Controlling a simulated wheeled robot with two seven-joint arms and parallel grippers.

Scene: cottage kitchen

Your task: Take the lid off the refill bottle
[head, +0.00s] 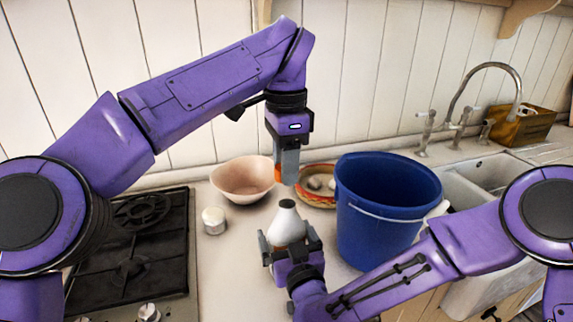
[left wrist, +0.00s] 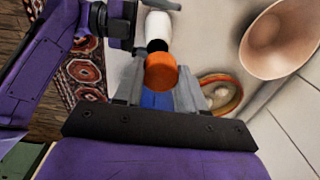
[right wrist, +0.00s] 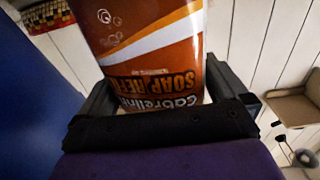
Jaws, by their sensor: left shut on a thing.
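The refill bottle (head: 287,224) stands upright on the counter, its white shoulder and dark bare neck showing. Its orange and brown label fills the right wrist view (right wrist: 150,50). The orange lid (left wrist: 161,72) is off the bottle, between the fingers of my left gripper (head: 289,170). That gripper is shut on the lid and holds it above the bottle neck, with a gap between; only a sliver of the lid (head: 278,173) shows in the head view. My right gripper (head: 289,245) is low around the bottle, with a finger against each side.
A blue bucket (head: 385,225) stands close right of the bottle. A pink bowl (head: 243,180) and a patterned plate (head: 318,198) with pale round things are behind. A small white pot (head: 214,221) and the black hob (head: 130,255) are left. The sink (head: 480,180) is at the right.

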